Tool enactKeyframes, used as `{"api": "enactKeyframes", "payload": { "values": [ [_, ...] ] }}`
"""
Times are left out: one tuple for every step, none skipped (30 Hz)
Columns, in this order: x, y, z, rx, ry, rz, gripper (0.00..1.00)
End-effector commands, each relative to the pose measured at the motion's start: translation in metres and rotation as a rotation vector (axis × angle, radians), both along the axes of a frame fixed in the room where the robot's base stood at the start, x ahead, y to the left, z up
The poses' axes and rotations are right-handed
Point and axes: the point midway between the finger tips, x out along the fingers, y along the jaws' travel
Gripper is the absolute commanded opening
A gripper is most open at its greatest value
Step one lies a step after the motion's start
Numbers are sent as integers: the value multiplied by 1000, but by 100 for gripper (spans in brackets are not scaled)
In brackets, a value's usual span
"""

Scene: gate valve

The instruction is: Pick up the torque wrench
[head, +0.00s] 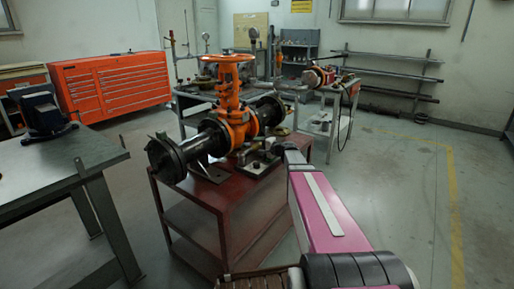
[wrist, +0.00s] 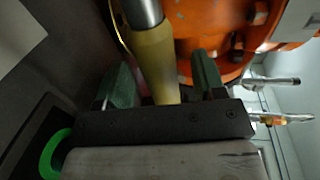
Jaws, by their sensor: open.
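The torque wrench (wrist: 153,52), as I take it, shows in the wrist view as a yellow handle on a shiny metal shaft. Its handle lies between the two green fingers of my gripper (wrist: 162,78). The fingers are open, with a visible gap on each side of the handle. The handle's lower end reaches the dark palm bar in the picture; I cannot tell whether it touches. In the head view my pink arm reaches over the red cart. There I cannot make out the wrench or the fingers clearly.
The orange gate valve (head: 238,120) with black flanged pipe stands on the red cart (head: 205,202). Its orange body (wrist: 225,30) is close behind the fingers. A grey table (head: 60,170) stands at left. The floor at right (head: 410,200) is clear.

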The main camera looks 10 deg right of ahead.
Motion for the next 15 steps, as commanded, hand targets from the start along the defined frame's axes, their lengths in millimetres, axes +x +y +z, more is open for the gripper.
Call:
{"api": "enactKeyframes", "payload": {
  "values": [
    [6,5,-1,0,0,1,63],
    [7,6,-2,0,0,1,63],
    [9,8,-2,0,0,2,63],
    [9,9,-2,0,0,1,63],
    [9,9,-2,0,0,1,63],
    [8,9,-2,0,0,1,63],
    [8,9,-2,0,0,1,63],
    [8,8,-2,0,0,1,63],
    [8,8,-2,0,0,1,63],
    [8,8,-2,0,0,1,57],
    [8,8,-2,0,0,1,47],
    [8,8,-2,0,0,1,34],
    [8,8,-2,0,0,1,24],
    [8,8,-2,0,0,1,15],
    [8,8,-2,0,0,1,2]
  ]
}}
